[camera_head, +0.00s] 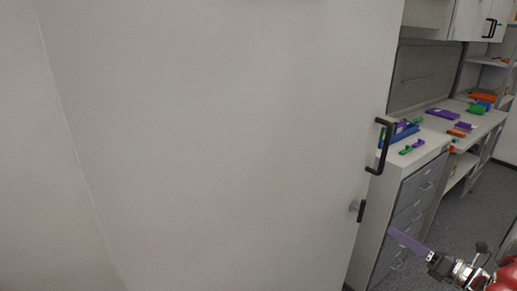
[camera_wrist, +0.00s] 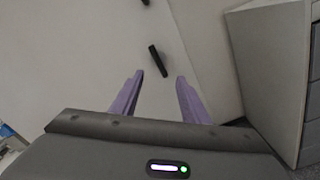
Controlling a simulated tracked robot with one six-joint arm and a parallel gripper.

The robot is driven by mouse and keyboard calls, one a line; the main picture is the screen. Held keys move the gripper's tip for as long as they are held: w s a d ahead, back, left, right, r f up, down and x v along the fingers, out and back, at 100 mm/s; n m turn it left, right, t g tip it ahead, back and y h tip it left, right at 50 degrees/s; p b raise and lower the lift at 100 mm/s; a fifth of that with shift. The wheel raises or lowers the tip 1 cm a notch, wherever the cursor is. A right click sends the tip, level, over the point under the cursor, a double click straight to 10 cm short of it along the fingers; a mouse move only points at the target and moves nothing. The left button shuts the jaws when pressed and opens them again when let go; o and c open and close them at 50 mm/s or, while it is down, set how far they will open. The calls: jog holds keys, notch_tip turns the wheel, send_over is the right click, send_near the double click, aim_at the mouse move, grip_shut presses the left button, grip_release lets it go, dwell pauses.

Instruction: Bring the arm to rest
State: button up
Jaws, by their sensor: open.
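My gripper (camera_head: 392,232) shows at the lower right of the head view, with its purple fingers pointing left toward a large white door (camera_head: 240,130). In the wrist view my gripper (camera_wrist: 155,85) has two purple fingers spread apart with nothing between them. Beyond the fingertips is the white door surface with a black handle piece (camera_wrist: 158,60). I cannot tell the exact gap between the fingers and the door.
The door has a black pull handle (camera_head: 381,146) and a lower black lever (camera_head: 361,210). A grey drawer cabinet (camera_head: 408,215) stands right beside the door edge. Green, blue and purple parts lie on the counter (camera_head: 432,146). Grey floor (camera_head: 470,215) is open at right.

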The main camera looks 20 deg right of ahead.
jog(key=s+a+f+n+g+y, duration=0.1)
jog(key=s+a+f+n+g, duration=0.2)
jog(key=a+f+n+g, duration=0.3)
jog(key=s+a+f+n+g, duration=0.1)
jog(key=s+a+n+g, duration=0.15)
jog(key=a+n, duration=0.45)
jog(key=s+a+n+g, duration=0.2)
jog(key=a+n+g, duration=0.2)
jog(key=a+n, duration=0.2)
jog(key=s+a+r+n+h, duration=0.2)
jog(key=a+r+n+h, duration=0.1)
jog(key=a+r+n, duration=0.4)
jog(key=s+a+r+n+t+h, duration=0.1)
jog(key=s+a+r+n+h, duration=0.1)
jog(key=a+r+n, duration=0.5)
jog(key=a+n+h, duration=0.1)
jog(key=a+n, duration=0.5)
jog(key=shift+a+r+h, duration=0.15)
jog(key=shift+r+h, duration=0.15)
jog(key=shift+h, duration=0.1)
jog(key=shift+w, duration=0.1)
jog(key=shift+c, duration=0.7)
